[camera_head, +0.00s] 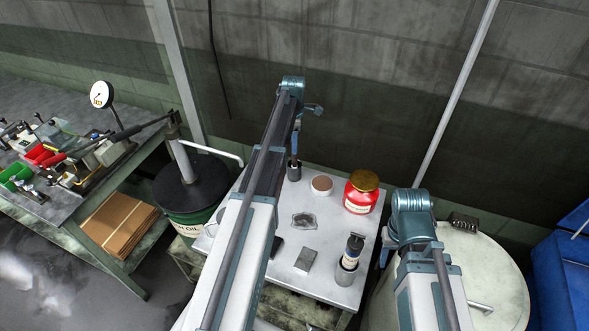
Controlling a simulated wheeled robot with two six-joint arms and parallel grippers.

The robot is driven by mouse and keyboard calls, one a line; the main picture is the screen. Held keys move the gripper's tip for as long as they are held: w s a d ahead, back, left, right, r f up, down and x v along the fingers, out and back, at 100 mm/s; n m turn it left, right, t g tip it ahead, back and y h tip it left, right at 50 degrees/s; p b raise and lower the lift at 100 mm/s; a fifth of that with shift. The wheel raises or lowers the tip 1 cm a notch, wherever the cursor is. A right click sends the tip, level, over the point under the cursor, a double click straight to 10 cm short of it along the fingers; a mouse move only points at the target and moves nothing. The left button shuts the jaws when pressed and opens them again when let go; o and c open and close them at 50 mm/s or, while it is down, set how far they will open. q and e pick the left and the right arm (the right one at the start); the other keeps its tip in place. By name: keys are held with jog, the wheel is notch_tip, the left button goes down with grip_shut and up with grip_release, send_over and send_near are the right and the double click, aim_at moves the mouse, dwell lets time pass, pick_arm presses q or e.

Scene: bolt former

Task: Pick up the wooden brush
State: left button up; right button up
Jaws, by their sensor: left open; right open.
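I cannot make out a wooden brush for certain. A dark-topped item (352,252) with a pale label stands in a grey holder at the table's front right. A dark, ridged object (464,222) lies on the pale drum (480,262). My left arm crosses over the table's left part and hides some of it. My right arm rises over the drum.
A red jar (361,192) with a gold lid, a round brownish container (321,185), a crumpled grey patch (304,221) and a grey block (305,259) are on the table. An oil drum (192,205) stands left, a cluttered workbench (90,165) beyond it. Blue containers (570,270) stand right.

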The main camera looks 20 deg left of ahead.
aim_at(294, 166)
pick_arm(q)
jog(key=shift+f+b, duration=0.85)
jog(key=shift+f, duration=0.55)
pick_arm(e)
jog(key=shift+f, duration=1.4)
pick_arm(q)
jog(key=f+b, duration=0.5)
jog(key=shift+w+f, duration=0.15)
jog(key=shift+w, duration=0.1)
pick_arm(e)
notch_tip(294, 166, down, 5)
jog(key=shift+f, duration=0.1)
pick_arm(q)
jog(key=shift+c, duration=0.2)
grip_shut()
